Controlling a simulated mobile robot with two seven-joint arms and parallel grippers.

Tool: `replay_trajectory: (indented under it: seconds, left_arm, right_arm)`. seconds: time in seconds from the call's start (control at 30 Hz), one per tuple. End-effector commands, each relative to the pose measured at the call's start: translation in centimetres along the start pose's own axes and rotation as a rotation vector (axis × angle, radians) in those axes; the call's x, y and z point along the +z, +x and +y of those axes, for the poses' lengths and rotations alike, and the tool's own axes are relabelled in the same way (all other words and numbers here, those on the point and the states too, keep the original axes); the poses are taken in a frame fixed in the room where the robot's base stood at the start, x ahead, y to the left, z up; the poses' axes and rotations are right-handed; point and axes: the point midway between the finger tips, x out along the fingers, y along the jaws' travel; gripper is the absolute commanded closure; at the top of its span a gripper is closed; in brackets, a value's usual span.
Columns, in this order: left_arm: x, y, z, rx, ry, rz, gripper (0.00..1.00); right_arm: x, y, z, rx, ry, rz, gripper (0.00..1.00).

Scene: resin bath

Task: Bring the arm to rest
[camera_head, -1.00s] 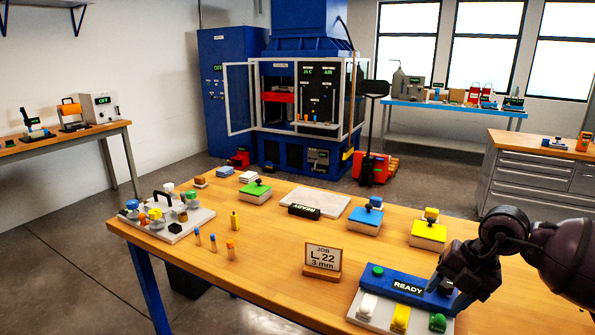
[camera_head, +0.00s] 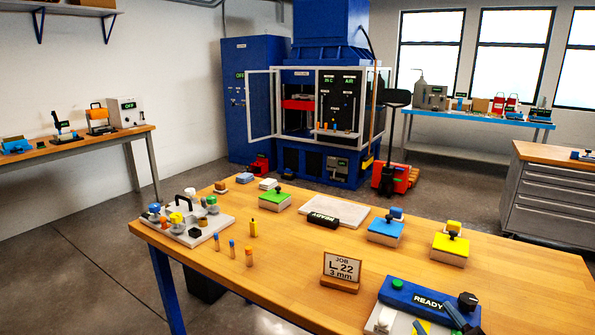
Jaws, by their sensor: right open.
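My right gripper (camera_head: 437,322) shows only as dark fingertips at the bottom edge of the head view. They are apart and hold nothing that I can see. They overlap the front of the blue READY box (camera_head: 400,292), which has a green button and a black knob (camera_head: 467,300). Whether they touch it I cannot tell. The rest of my right arm is out of the picture. My left gripper is not in view.
The wooden table (camera_head: 290,245) carries a job sign (camera_head: 342,268), a tray of coloured-top jars (camera_head: 222,221), small bottles and green, blue and yellow blocks. A blue press (camera_head: 330,150) stands behind. The table's right part looks clear.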

Motion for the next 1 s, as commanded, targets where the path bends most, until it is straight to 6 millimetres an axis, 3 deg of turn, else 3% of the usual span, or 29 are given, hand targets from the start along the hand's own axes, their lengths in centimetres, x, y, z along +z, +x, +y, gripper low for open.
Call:
replay_trajectory:
  seconds: [0.2, 0.43, 0.7, 1.0]
  left_arm:
    - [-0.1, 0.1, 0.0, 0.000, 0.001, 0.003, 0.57]
    - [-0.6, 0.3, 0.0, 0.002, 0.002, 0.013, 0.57]
    - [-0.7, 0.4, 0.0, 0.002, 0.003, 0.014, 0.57]
    - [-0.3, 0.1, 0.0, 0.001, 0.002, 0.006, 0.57]
  right_arm:
    - [6.4, -5.9, 0.0, 0.145, 0.167, -0.447, 0.50]
    - [11.3, -14.7, -3.0, 0.128, 0.320, -0.933, 0.50]
    - [12.3, -21.8, -6.3, 0.013, 0.429, -1.256, 0.50]
    - [11.6, -26.6, -8.8, -0.110, 0.511, -1.451, 0.50]
